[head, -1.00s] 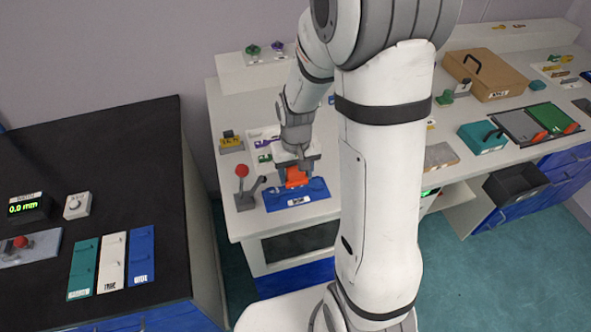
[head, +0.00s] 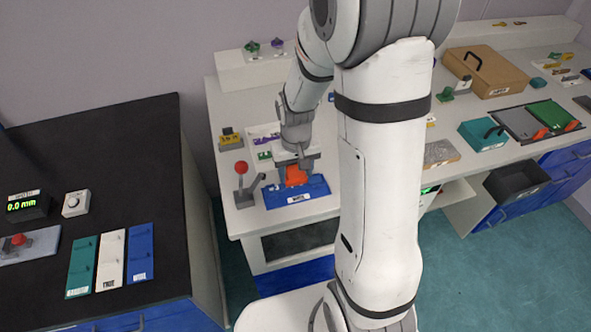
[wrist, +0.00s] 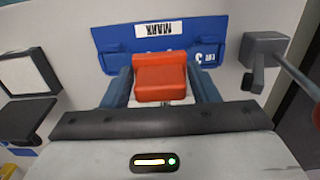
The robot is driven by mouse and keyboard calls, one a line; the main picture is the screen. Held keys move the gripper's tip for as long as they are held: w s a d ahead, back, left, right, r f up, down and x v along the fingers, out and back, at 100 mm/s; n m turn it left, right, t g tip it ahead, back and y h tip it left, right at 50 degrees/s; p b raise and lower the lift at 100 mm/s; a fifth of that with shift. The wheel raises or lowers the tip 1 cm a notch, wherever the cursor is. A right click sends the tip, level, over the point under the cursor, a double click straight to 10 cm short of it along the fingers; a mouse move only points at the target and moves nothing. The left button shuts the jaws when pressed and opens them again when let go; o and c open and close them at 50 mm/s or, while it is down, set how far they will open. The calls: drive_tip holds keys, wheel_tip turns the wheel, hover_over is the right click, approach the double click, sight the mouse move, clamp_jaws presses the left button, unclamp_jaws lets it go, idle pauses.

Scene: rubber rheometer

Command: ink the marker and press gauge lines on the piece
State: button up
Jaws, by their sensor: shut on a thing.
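An orange-red block (wrist: 160,80), which looks like the marker's body, sits between the two blue-grey fingers of my gripper (wrist: 164,88) in the wrist view. In the head view my gripper (head: 297,170) points down and is shut on the orange block (head: 296,175), over the back part of the blue MARK board (head: 320,188). The blue board (wrist: 220,30) also shows in the wrist view, beyond the block, with its MARK label. The block's underside is hidden, so I cannot tell whether it touches the board. I cannot make out a piece or any gauge lines.
A red-knobbed lever (head: 241,168) stands close left of the board; its grey body (wrist: 266,48) shows in the wrist view. A yellow item (head: 230,135) lies behind it. My arm hides the bench to the right. A black-topped bench (head: 120,150) is at left.

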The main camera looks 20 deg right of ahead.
drive_tip(key=shift+f+b, duration=0.45)
drive_tip(key=shift+f, duration=0.05)
idle(1.3)
drive_tip(key=shift+r+p, duration=2.5)
drive_tip(key=shift+r, duration=1.05)
